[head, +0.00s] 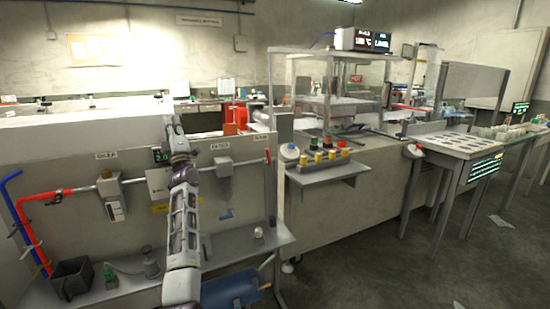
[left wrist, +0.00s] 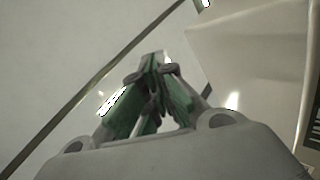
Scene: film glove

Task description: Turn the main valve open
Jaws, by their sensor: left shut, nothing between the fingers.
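A pale pipe with grey boxes runs along the wall panel (head: 70,225) in the head view. A red lever (head: 268,157) stands at its right end, and a red pipe section (head: 27,228) bends down at the left. I cannot tell for sure which part is the main valve. My left gripper (head: 171,121) is raised in front of the panel, near its top edge, left of the red lever and apart from it. Its green-padded fingers meet in the left wrist view (left wrist: 152,62), shut and empty. My right gripper is out of view.
A grey shelf (head: 130,293) below the pipe carries a black bin (head: 70,277) and small items. A blue container (head: 232,290) is at the lower middle. A side shelf (head: 325,177) with several yellow-based knobs juts out at the right. Floor is open farther right.

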